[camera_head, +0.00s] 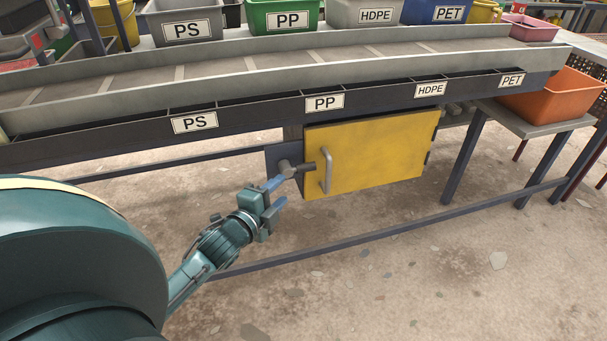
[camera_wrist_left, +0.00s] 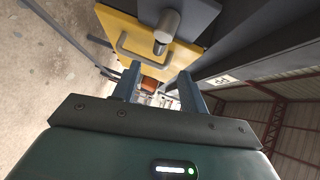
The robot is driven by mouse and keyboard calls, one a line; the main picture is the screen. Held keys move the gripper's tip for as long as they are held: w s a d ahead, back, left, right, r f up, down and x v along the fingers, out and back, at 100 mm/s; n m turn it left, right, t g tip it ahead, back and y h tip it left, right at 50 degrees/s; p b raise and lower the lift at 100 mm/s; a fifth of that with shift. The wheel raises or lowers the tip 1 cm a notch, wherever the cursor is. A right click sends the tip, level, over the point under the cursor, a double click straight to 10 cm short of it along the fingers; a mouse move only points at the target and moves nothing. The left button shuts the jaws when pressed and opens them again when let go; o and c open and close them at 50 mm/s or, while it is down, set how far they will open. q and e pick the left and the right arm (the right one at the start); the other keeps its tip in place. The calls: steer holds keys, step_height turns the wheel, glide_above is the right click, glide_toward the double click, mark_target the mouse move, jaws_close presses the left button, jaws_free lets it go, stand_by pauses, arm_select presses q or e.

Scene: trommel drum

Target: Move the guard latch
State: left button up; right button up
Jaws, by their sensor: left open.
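The yellow guard door (camera_head: 375,153) hangs under the conveyor and looks closed, with a pale bar handle (camera_head: 326,170) near its left edge. The guard latch (camera_head: 287,168) is a grey round piece with a short bar, left of the handle. In the left wrist view the latch (camera_wrist_left: 166,28) shows as a grey rod with a rounded end, beside the yellow door (camera_wrist_left: 120,28). My left gripper (camera_head: 276,194) is open and empty, just below and left of the latch. In the left wrist view its two fingers (camera_wrist_left: 157,82) point toward the latch side, with nothing between them. My right gripper is not in view.
The labelled conveyor rail (camera_head: 260,115) runs above the door. Sorting bins, such as the green PP bin (camera_head: 283,17), stand behind it. A lower grey frame bar (camera_head: 350,234) crosses below the door. An orange bin (camera_head: 553,95) stands right. The floor in front is open.

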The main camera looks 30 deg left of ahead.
mark_target(302, 171)
arm_select(q)
steer(key=w, duration=0.3)
steer(key=w+f+b, duration=0.1)
steer(key=w, duration=0.2)
steer(key=w+b, duration=0.1)
steer(key=w, duration=0.2)
steer(key=shift+w+a+f, duration=0.25)
steer(key=shift+w+a, duration=0.05)
steer(key=shift+w, duration=0.7)
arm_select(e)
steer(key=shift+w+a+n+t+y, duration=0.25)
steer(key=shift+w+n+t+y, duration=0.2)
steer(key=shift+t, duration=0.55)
arm_select(q)
jaws_close()
